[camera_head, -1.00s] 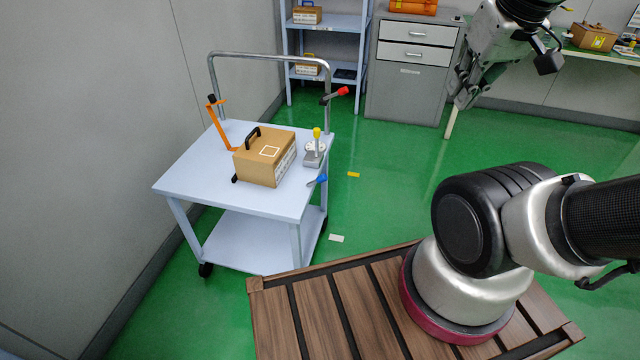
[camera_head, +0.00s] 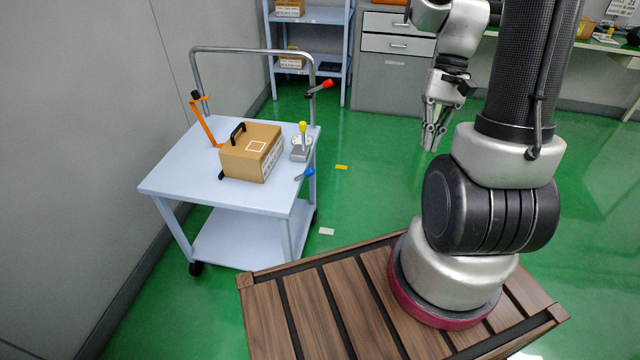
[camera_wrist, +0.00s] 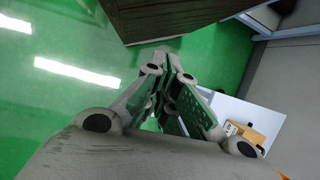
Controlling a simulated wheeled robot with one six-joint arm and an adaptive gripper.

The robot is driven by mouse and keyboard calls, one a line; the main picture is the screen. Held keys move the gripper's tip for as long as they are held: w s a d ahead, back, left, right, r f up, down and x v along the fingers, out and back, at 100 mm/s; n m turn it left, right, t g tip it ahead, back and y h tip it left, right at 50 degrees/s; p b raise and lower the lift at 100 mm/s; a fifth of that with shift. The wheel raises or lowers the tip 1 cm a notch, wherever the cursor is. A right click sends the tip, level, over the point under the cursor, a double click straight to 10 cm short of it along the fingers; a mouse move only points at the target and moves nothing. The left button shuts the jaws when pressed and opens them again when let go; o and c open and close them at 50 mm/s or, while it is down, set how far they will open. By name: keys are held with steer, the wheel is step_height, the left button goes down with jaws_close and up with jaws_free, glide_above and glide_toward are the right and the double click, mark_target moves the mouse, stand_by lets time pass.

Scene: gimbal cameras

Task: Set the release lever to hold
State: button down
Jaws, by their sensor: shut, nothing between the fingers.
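Several levers are on a light blue cart (camera_head: 165,184): a red-tipped lever (camera_head: 320,88) on the right post of its push handle, a yellow-topped lever (camera_head: 302,132) on a grey base, a blue lever (camera_head: 306,173) at the right edge and an orange arm with a black knob (camera_head: 204,118) at the back left. I cannot tell which is the release lever, nor read any hold mark. My gripper (camera_head: 432,142) is shut and empty, pointing down over the green floor, well right of the cart. It also shows in the wrist view (camera_wrist: 166,62), touching nothing.
A cardboard box (camera_head: 251,152) with a black handle stands on the cart amid the levers. A shelf rack (camera_head: 310,70) and grey drawer cabinet (camera_head: 385,75) stand behind. The floor between cart and gripper is clear, apart from flat yellow and white marks.

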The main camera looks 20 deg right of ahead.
steer(key=w+a+f+m+t+y, duration=0.2)
steer(key=a+f+m+y, duration=0.3)
steer(key=f, duration=0.7)
steer(key=w+a+f+m+t+y, duration=0.1)
steer(key=w+f+m+t+y, duration=0.4)
steer(key=f, duration=0.7)
steer(key=a+f+m+y, duration=0.3)
steer(key=f+m, duration=0.4)
steer(key=f, duration=0.5)
steer(key=w+d+m+t+h, duration=0.1)
steer(key=w+d+m+t, duration=0.1)
steer(key=w+m+t, duration=0.2)
steer(key=w+t, duration=0.3)
steer(key=w, duration=0.4)
steer(key=shift+w+d+f+t, duration=0.2)
steer(key=shift+w+d+t, duration=0.15)
steer(key=shift+d+t, duration=0.05)
glide_toward(304, 175)
steer(key=shift+w+a+f, duration=0.4)
steer(key=shift+w+a, duration=0.35)
steer(key=shift+a, duration=0.1)
steer(key=shift+w+a+f, duration=0.45)
steer(key=shift+w+a, duration=0.3)
steer(key=shift+a, duration=0.05)
